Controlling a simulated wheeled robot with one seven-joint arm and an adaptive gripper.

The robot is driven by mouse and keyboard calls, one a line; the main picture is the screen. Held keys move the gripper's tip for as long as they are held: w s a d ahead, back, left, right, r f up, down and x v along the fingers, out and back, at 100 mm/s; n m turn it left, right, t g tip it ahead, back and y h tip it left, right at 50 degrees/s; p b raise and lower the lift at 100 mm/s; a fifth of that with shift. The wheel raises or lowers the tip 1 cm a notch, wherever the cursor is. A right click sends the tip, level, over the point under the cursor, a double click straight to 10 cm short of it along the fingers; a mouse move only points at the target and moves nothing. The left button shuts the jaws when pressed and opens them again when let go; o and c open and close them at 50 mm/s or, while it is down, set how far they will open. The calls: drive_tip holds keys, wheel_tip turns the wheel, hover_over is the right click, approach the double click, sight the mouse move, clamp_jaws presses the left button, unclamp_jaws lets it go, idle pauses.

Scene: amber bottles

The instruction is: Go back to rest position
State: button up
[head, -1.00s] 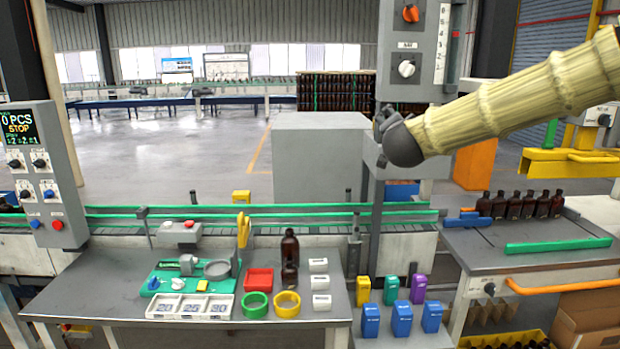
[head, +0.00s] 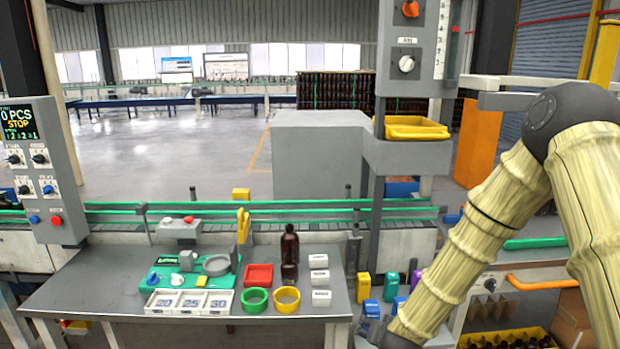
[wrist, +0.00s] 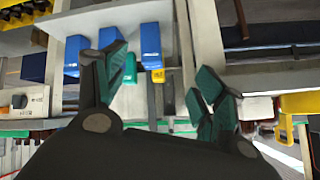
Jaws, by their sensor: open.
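My gripper shows in the wrist view (wrist: 155,90) with its two green-tipped fingers spread apart and nothing between them. In the head view my arm bends at an elbow on the right and comes down to the lower middle, where my gripper (head: 374,330) is only partly in view near the table's right front corner. It is close to the blue bins beside the table. An amber bottle (head: 290,248) stands upright on the grey table (head: 100,285), well to the left of my gripper.
On the table are a red tray (head: 259,275), green ring (head: 254,300), yellow ring (head: 287,299) and white boxes (head: 319,278). Blue bins (head: 371,309) and a yellow bin (head: 363,287) stand close to my gripper. A conveyor with green rails (head: 330,206) runs behind.

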drive_tip(key=s+d+f+n+g, duration=0.15)
drive_tip(key=s+f+g, duration=0.25)
drive_tip(key=s+f, duration=1.35)
drive_tip(key=s+d+f+n+g, duration=0.1)
drive_tip(key=s+f+g, duration=0.1)
drive_tip(key=s, duration=1.1)
drive_tip(key=s+d+f+n+g+b, duration=0.1)
drive_tip(key=s+f, duration=0.4)
drive_tip(key=s, duration=0.7)
drive_tip(key=d+g, duration=0.1)
drive_tip(key=g, duration=0.1)
drive_tip(key=shift+s+f+g, duration=0.2)
drive_tip(key=shift+s+g, duration=0.1)
drive_tip(key=shift+s, duration=0.05)
drive_tip(key=shift+n, duration=0.25)
